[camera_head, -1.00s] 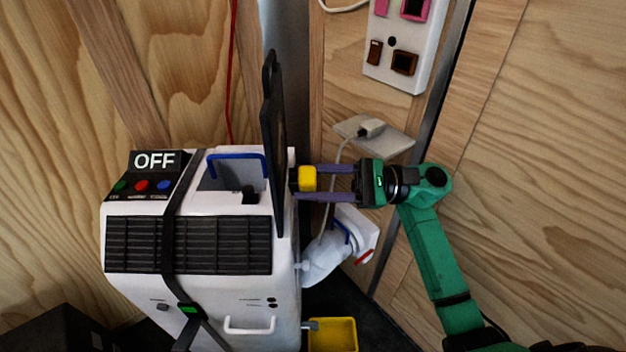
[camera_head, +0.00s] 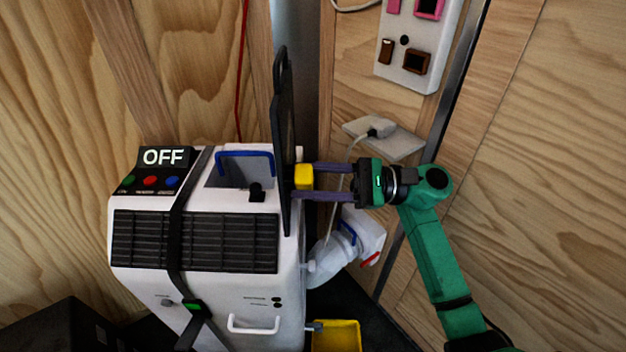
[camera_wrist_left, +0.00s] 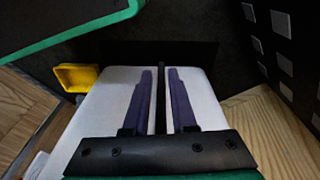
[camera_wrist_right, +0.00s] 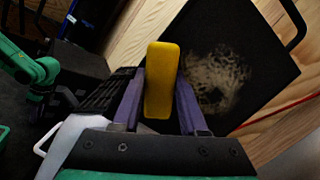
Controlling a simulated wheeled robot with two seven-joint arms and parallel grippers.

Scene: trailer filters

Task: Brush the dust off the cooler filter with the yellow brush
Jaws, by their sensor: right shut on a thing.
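The cooler filter (camera_head: 284,150) is a dark flat panel standing nearly edge-on above the white cooler (camera_head: 135,240) in the head view. In the right wrist view its dark face (camera_wrist_right: 265,70) carries a pale dust patch (camera_wrist_right: 215,82). My right gripper (camera_head: 312,182) is shut on the yellow brush (camera_head: 303,177), which also shows between the fingers in the right wrist view (camera_wrist_right: 161,80). The brush is at the filter's right side; I cannot tell whether it touches. My left gripper (camera_wrist_left: 160,72) is partly open over a white surface, a dark strip showing between its fingers.
An OFF panel (camera_head: 163,157) and a black strap (camera_head: 177,220) are on the cooler. A yellow bin (camera_head: 337,336) stands below right. A power box (camera_head: 415,45) is on the wooden wall. A white hose or bag (camera_head: 335,258) hangs beside the cooler.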

